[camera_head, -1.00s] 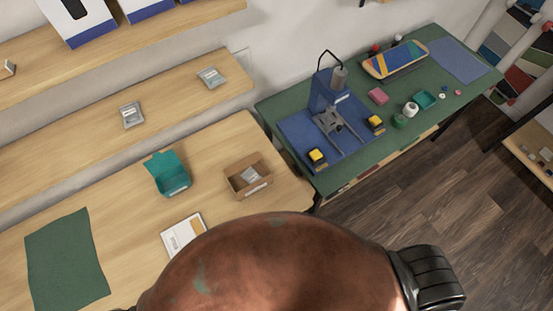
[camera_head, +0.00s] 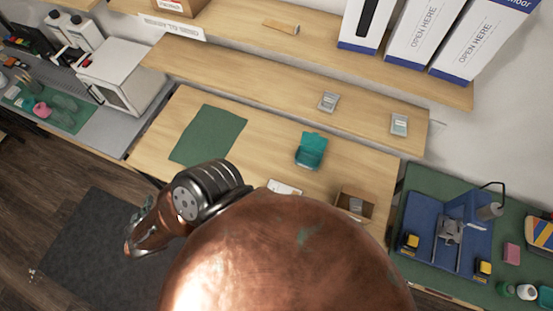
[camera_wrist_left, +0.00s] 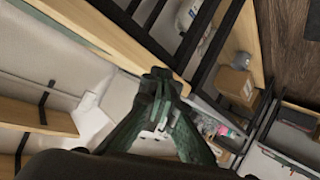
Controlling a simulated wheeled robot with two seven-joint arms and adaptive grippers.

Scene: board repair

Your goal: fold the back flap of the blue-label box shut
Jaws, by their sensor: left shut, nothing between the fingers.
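My left gripper (camera_head: 141,212) is far to the left of the box, beyond the table's front edge and over the floor. In the left wrist view its greenish fingers (camera_wrist_left: 160,78) are together and empty. My right gripper is out of view.
A teal box (camera_head: 312,150) with its lid up, a green mat (camera_head: 207,135) and a partly hidden white card (camera_head: 284,187) are on the table (camera_head: 262,140). Shelves (camera_head: 235,65) rise behind. A green bench (camera_head: 422,184) with a blue fixture stands right.

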